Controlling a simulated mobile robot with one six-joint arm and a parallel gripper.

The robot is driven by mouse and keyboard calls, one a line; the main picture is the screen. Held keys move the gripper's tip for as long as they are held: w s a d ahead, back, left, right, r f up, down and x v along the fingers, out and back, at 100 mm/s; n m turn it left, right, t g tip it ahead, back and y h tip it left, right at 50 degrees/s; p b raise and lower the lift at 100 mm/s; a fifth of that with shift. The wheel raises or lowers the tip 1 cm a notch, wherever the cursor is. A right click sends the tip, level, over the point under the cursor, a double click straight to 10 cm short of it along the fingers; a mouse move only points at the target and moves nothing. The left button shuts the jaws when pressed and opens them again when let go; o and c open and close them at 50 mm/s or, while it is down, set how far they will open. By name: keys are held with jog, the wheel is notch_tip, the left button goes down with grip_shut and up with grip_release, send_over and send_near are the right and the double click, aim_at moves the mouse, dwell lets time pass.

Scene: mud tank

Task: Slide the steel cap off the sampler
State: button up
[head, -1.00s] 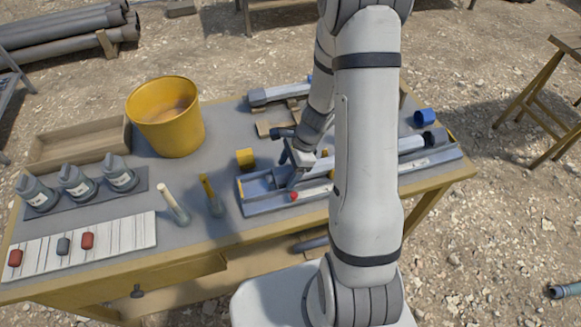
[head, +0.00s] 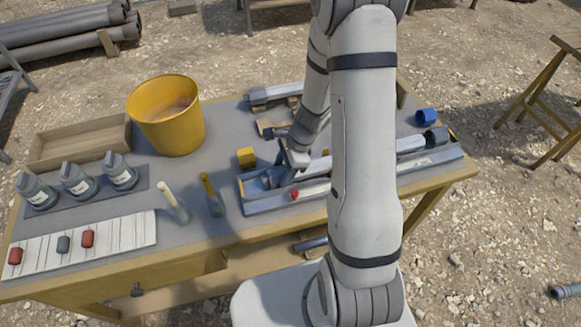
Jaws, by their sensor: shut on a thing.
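The sampler (head: 411,144) is a long pale grey tube lying in a grey tray (head: 436,160) on the table, with a dark fitting at its right end. My arm hides its middle. My gripper (head: 277,178) is at the left end of the tray, pointing down. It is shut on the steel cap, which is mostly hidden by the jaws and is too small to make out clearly.
A small yellow block (head: 246,157) stands just behind the tray's left end, and a blue ring (head: 425,117) behind its right end. A yellow bucket (head: 168,128), bottles (head: 120,173) and two handled tools (head: 212,200) stand left. A red knob (head: 295,195) is at the tray's front.

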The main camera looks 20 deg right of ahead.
aim_at(269, 173)
jog(key=shift+a, duration=2)
jog(key=o, duration=1.4)
jog(key=shift+c, duration=0.2)
jog(key=shift+d+r, duration=0.1)
jog(key=shift+r, duration=0.15)
jog(key=v, duration=0.7)
jog(key=shift+d+r, duration=0.1)
